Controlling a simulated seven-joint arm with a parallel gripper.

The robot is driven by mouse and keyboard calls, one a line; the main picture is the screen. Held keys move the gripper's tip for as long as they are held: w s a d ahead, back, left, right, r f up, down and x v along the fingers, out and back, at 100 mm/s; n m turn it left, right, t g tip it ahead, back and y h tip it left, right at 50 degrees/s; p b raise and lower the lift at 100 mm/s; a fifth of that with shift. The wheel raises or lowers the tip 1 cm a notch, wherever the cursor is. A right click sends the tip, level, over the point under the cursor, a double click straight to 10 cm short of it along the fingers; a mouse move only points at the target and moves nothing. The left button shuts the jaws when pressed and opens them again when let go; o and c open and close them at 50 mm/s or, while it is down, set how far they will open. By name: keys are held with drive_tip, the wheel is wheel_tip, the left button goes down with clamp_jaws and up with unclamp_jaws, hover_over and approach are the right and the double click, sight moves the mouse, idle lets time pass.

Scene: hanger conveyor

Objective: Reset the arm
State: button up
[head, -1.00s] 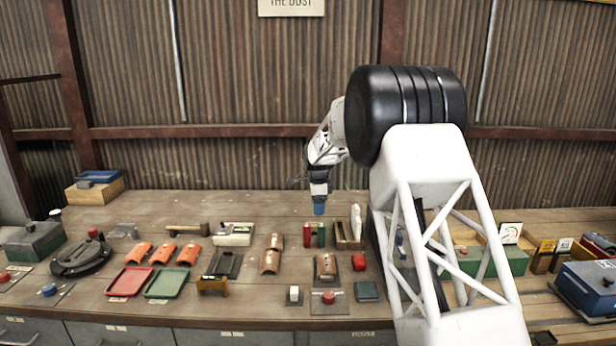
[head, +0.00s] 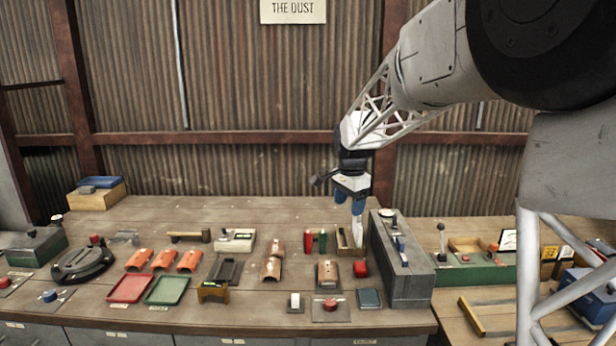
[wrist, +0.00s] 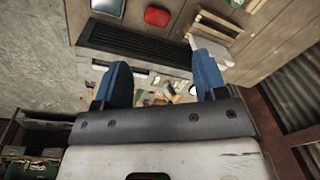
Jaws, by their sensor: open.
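My gripper (head: 347,207) hangs in the air above the back right of the left bench, near the small wooden box (head: 348,240) and the grey block (head: 402,262). Its two blue fingers point down and stand apart with nothing between them. In the wrist view the same blue fingers of my gripper (wrist: 163,88) are spread, with a blurred view of small things far below between them. In the head view the fingertips overlap a pale upright piece in the wooden box; I cannot tell whether they touch it.
Orange curved pieces (head: 163,259), a red tray (head: 130,286) and a green tray (head: 167,289) lie on the bench (head: 240,210). A red button (head: 330,304) sits at the front. A green box (head: 475,271) stands on the right bench.

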drive_tip(key=s+d+r+n, duration=0.2)
drive_tip(key=s, duration=0.5)
drive_tip(key=s+d+r+n, duration=0.1)
drive_tip(key=s, duration=0.5)
drive_tip(key=s+d+f+n, duration=0.1)
drive_tip(key=s+f+n, duration=0.1)
drive_tip(key=s, duration=0.9)
drive_tip(key=s+d+f+n+t, duration=0.1)
drive_tip(key=s+d+f+n, duration=0.1)
drive_tip(key=s, duration=0.9)
drive_tip(key=s+d+f+n, duration=0.1)
drive_tip(key=s+n, duration=0.3)
drive_tip(key=s, duration=0.7)
drive_tip(key=shift+s+d+f+t, duration=0.15)
drive_tip(key=shift+s+f+t, duration=0.2)
drive_tip(key=shift+f, duration=0.3)
drive_tip(key=shift+c, duration=0.3)
